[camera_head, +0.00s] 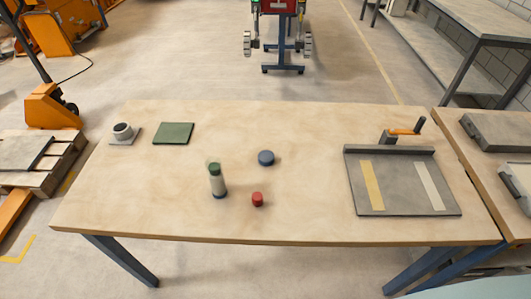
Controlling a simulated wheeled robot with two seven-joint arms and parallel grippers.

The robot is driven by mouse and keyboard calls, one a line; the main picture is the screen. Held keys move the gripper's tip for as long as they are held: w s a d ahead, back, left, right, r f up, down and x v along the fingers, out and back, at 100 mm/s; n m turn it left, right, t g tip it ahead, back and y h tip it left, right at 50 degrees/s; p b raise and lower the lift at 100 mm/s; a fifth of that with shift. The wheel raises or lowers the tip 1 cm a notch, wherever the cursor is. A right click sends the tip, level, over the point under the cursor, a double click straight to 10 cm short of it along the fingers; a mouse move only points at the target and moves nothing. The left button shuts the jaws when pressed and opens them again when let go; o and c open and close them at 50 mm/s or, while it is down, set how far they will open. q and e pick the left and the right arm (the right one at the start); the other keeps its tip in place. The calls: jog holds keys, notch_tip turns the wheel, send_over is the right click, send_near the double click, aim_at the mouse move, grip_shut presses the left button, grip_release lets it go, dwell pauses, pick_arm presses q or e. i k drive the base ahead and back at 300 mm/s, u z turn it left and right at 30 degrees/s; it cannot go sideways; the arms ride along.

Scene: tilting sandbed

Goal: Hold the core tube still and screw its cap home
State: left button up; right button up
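A pale upright tube (217,184) with a dark green top (214,167) and a dark base stands left of the table's middle; I take it as the core tube. Whether the green top is a separate cap, and how it is seated, is too small to tell. A short red cylinder (257,200), possibly a cap, stands apart to its right near the front edge. A low dark blue disc (266,158) lies farther back. Neither of my grippers is in view, and nothing touches the tube.
The wooden table (310,215) has wide bare areas. A grey cup (122,130) on a small plate and a dark green mat (174,133) are at the back left. A grey board (398,193) with pale strips is at right, with an orange-handled item (404,132) behind it.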

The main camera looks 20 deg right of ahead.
aim_at(216, 177)
jog(key=u, duration=1.85)
jog(key=k, duration=2)
jog(key=z, duration=0.8)
